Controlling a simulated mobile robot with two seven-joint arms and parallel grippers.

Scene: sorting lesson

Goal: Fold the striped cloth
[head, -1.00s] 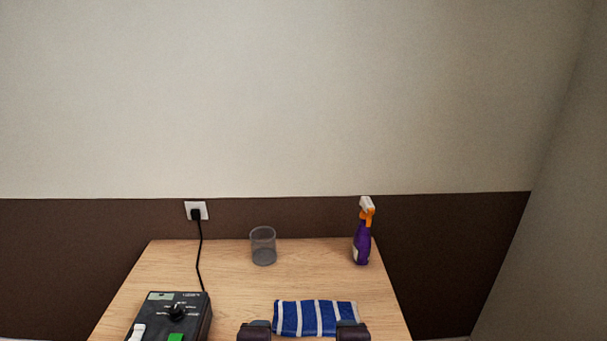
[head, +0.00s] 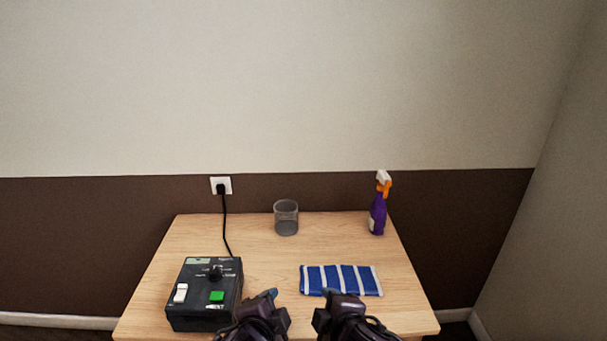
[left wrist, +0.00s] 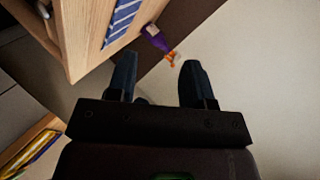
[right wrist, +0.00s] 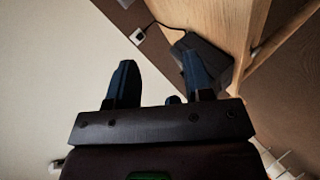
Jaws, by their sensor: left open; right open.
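The striped cloth (head: 341,280), blue with white stripes, lies flat as a wide, short rectangle on the table (head: 255,262), right of its middle. Part of it also shows in the left wrist view (left wrist: 121,19). My left gripper (head: 268,296) is open and empty, left of the cloth and nearer to me. My right gripper (head: 326,298) is open and empty, just in front of the cloth's near edge and apart from it as far as I can tell. Both wrist views show the fingers spread with nothing between them.
A black control box (head: 206,293) with a green button stands at the table's left, its cord running to a wall socket (head: 221,186). A clear grey cup (head: 286,218) and a purple spray bottle (head: 378,215) stand at the back. The table between cup and cloth is clear.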

